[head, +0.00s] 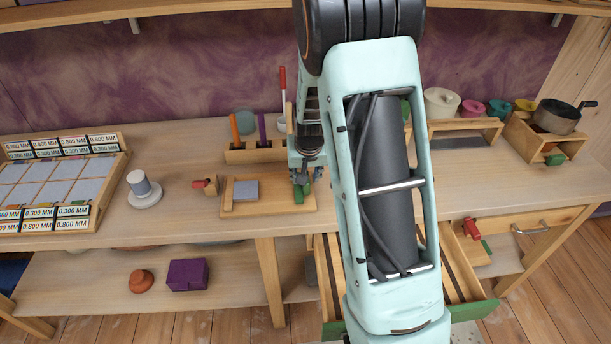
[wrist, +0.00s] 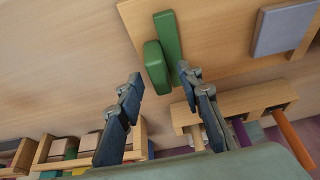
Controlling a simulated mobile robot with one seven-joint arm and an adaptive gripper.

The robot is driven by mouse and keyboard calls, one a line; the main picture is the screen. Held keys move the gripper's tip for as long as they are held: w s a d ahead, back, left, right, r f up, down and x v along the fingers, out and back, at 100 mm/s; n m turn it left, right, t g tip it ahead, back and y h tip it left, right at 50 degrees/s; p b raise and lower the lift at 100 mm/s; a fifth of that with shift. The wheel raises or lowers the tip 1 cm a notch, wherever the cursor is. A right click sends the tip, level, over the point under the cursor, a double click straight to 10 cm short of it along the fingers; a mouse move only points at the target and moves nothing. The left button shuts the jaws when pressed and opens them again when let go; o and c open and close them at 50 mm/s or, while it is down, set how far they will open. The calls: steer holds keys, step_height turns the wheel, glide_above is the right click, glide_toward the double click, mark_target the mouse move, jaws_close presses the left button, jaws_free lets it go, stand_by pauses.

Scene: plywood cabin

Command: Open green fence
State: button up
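A green part, seemingly the fence, is at one edge of a small wooden board (wrist: 222,52) with a grey square pad. In the wrist view it shows as a thick green block (wrist: 156,68) beside a thin upright green strip (wrist: 168,42). In the head view the green part (head: 300,194) is at the right end of the board (head: 270,208), partly hidden by my gripper (head: 305,180). My gripper (wrist: 161,82) is open, its two fingers apart and empty. The green block appears roughly between and beyond the fingertips; contact cannot be told.
A wooden pen holder (head: 255,153) stands behind the board. A small wooden block with a red part (head: 204,186) and a white-based cylinder (head: 145,192) are to the left. An open drawer with a green front (head: 474,310) is below. My arm hides the bench's middle.

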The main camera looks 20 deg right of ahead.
steer(key=v, duration=1.1)
steer(key=shift+r, duration=0.3)
steer(key=shift+a, duration=0.1)
